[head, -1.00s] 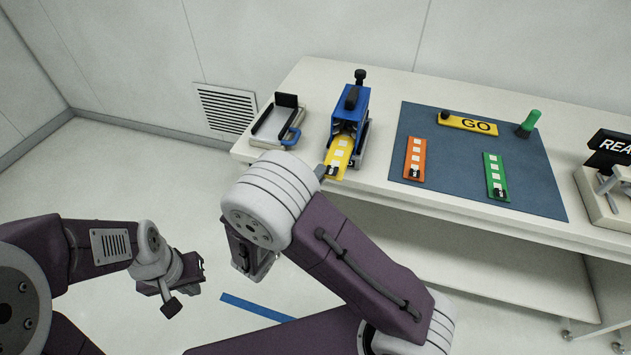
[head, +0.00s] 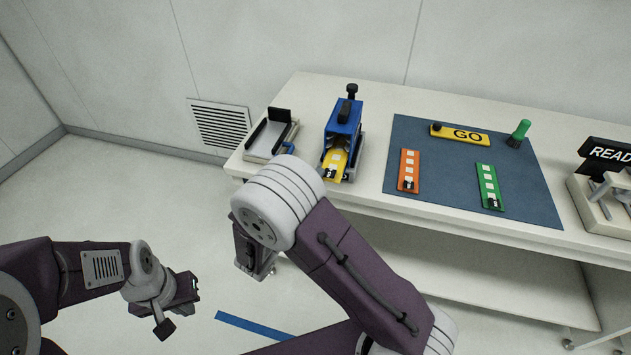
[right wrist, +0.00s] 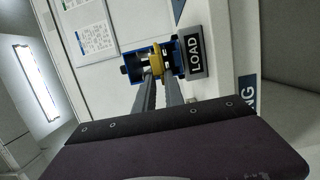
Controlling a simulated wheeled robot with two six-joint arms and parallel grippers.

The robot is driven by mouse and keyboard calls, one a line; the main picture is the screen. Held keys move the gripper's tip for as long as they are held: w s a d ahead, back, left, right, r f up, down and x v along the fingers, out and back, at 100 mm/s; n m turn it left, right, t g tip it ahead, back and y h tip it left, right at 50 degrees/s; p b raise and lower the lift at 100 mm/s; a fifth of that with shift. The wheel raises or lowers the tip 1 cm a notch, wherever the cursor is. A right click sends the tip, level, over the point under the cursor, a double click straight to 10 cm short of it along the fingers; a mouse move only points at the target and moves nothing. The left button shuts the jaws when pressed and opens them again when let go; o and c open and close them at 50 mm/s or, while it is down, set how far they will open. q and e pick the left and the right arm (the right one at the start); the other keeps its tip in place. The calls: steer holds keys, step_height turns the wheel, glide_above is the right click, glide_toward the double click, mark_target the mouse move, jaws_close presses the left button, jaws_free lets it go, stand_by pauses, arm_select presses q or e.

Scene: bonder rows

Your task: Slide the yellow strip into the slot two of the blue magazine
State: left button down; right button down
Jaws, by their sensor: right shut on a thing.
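The blue magazine (head: 343,117) stands on the bench with a black knob on top; it also shows in the right wrist view (right wrist: 126,76). The yellow strip (head: 337,159) sticks out of its front face, with its inner part hidden inside the magazine. Which slot it is in I cannot tell. In the right wrist view my right gripper (right wrist: 156,72) is shut on the outer end of the yellow strip (right wrist: 155,53); in the head view my arm hides its fingers. My left gripper (head: 190,288) hangs over the floor, away from the bench; its jaws are unclear.
A tray (head: 262,150) stands left of the magazine. A LOAD plate (right wrist: 195,52) sits beside the magazine.

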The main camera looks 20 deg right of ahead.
stand_by(0.7)
steer(key=shift+x, duration=1.1)
steer(key=shift+w+a, duration=0.15)
steer(key=shift+a, duration=0.05)
steer(key=c, duration=1.3)
jaws_free()
steer(key=shift+c, duration=0.2)
steer(key=b+v, duration=0.1)
steer(key=v, duration=0.8)
